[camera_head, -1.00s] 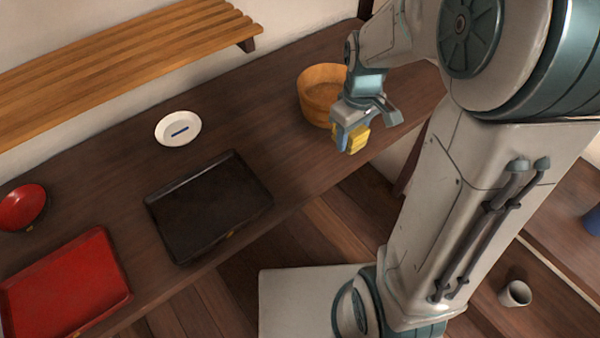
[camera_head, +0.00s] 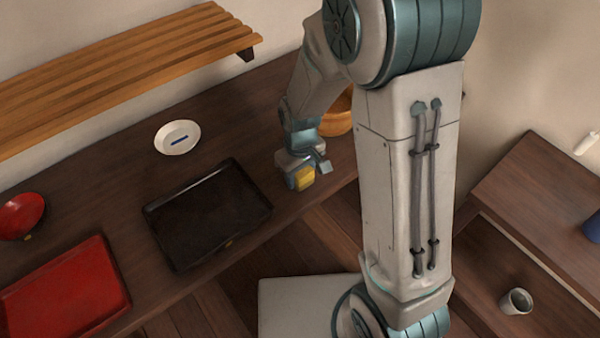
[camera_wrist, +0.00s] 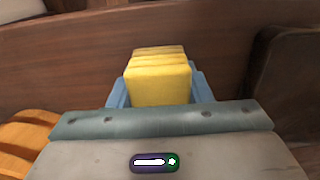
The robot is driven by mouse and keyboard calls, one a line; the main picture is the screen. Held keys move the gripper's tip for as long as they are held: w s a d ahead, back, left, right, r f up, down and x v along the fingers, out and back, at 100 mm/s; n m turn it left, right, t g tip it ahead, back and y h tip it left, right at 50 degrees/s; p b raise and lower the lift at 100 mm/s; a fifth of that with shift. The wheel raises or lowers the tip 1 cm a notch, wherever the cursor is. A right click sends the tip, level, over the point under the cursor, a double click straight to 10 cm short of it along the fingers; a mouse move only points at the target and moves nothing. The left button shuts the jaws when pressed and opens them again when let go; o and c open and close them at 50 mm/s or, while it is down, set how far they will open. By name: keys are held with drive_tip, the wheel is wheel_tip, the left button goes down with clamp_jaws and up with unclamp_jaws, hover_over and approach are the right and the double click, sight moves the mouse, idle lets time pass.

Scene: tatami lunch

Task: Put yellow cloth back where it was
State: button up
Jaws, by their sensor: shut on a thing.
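The yellow cloth (camera_head: 304,178) is a small folded block held between the fingers of my gripper (camera_head: 300,180). In the wrist view the cloth (camera_wrist: 158,80) stands up between the blue fingertips, with folded layers on its top. My gripper is shut on it over the dark wooden counter, just right of the black tray (camera_head: 205,215). I cannot tell whether the cloth touches the counter.
The wooden tub (camera_head: 337,122) is partly hidden behind my arm. A white dish with a blue mark (camera_head: 178,137), a red bowl (camera_head: 22,214) and a red tray (camera_head: 65,290) stand to the left. A slatted shelf (camera_head: 120,60) runs along the wall. A cup (camera_head: 516,301) stands at lower right.

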drive_tip(key=shift+f, duration=0.1)
drive_tip(key=shift+f, duration=0.1)
drive_tip(key=o, duration=1)
drive_tip(key=shift+c, duration=0.2)
wheel_tip(320, 180, up, 12)
drive_tip(key=shift+r+p, duration=0.15)
drive_tip(key=shift+p, duration=0.4)
drive_tip(key=s+d+r+m+t, duration=0.2)
drive_tip(key=s+d+r+m, duration=0.5)
drive_tip(key=s+d, duration=0.4)
drive_tip(key=shift+s+d+r+t, duration=0.2)
drive_tip(key=shift+s+d+t, duration=0.05)
drive_tip(key=shift+s+t, duration=0.1)
